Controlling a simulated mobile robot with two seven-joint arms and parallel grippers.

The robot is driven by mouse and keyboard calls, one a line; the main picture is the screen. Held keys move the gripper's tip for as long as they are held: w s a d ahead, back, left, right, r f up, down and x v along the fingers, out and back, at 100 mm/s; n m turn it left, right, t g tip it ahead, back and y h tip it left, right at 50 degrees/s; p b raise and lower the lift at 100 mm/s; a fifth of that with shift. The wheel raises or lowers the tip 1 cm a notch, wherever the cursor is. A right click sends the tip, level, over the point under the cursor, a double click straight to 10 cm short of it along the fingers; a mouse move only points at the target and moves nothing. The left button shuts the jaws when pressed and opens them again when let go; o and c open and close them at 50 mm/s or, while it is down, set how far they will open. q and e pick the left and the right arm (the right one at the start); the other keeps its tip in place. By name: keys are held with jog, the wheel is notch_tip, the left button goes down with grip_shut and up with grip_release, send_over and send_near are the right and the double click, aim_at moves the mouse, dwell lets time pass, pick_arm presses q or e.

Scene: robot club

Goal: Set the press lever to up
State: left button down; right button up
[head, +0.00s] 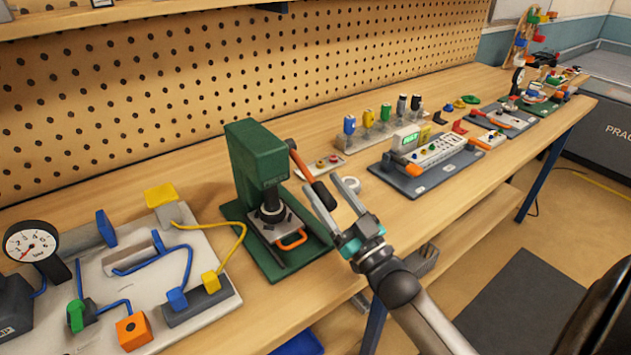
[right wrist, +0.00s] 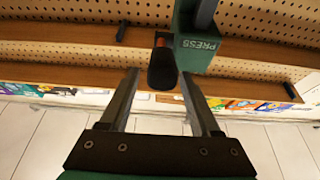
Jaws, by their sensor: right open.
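The green press (head: 258,160) stands upright on its green base on the workbench. Its lever (head: 301,165), orange with a dark grip at the end, slopes from the upper side of the press down toward my right gripper (head: 322,186). My right gripper is open, with its fingertips around or just short of the lever's end. In the right wrist view, the lever's black grip (right wrist: 162,70) shows just beyond and between the two fingertips, beside the green press head (right wrist: 198,48) marked PRESS. Contact cannot be told. My left gripper is not in view.
A pneumatics board with a gauge (head: 32,242) and blue and yellow tubes lies left of the press. A control panel (head: 428,160) and a rack of coloured bottles (head: 385,128) stand to the right. A pegboard (head: 150,90) closes the back. Bare bench lies between.

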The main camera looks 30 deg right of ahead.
aim_at(316, 181)
jog(key=shift+w+a, duration=0.1)
jog(key=shift+w, duration=1.05)
jog(key=shift+w+r, duration=0.25)
jog(key=shift+w, duration=0.45)
grip_shut()
